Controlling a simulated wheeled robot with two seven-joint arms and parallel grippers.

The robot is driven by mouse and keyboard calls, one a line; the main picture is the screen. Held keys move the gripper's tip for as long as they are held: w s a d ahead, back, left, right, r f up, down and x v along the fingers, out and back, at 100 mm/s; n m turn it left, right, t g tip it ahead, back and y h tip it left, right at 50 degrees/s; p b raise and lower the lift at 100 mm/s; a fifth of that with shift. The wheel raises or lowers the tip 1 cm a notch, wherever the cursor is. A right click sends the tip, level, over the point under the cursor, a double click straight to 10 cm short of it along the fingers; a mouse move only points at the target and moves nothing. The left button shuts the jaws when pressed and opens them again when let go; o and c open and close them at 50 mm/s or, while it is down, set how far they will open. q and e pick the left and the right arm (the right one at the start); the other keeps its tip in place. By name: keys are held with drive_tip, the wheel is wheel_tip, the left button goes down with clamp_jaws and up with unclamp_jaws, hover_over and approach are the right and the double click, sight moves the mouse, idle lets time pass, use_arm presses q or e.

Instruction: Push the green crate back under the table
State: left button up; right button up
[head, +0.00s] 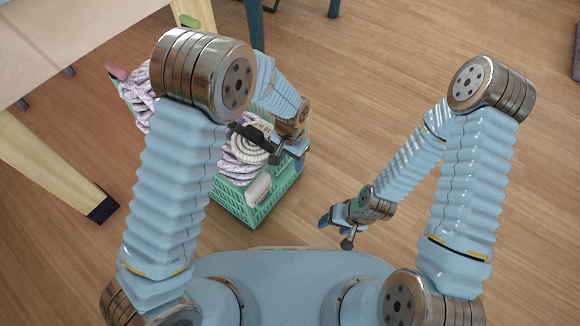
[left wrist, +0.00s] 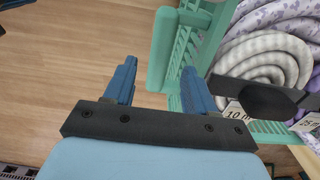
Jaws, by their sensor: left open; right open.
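The green crate (head: 254,206) is a slatted basket on the wood floor, holding coiled white and purple ropes (head: 243,150). Its near end, with a white plate (head: 258,188), stands out from the table (head: 50,38). My left arm hides its middle. My left gripper (head: 290,152) is open at the crate's right side, near its top. In the left wrist view the open fingers (left wrist: 158,84) point at the crate's green wall (left wrist: 186,62) and a raised green part (left wrist: 164,50); I cannot tell whether they touch. My right gripper (head: 338,226) is open and empty, right of the crate, above the floor.
A pale wooden table leg (head: 55,165) with a dark foot stands left of the crate. Another pale leg (head: 194,14) is at the top. Dark blue-green legs (head: 254,22) stand beyond it.

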sight(290, 167)
use_arm(q)
wheel_tip(290, 167, down, 5)
drive_tip(key=shift+c, duration=0.3)
clamp_jaws()
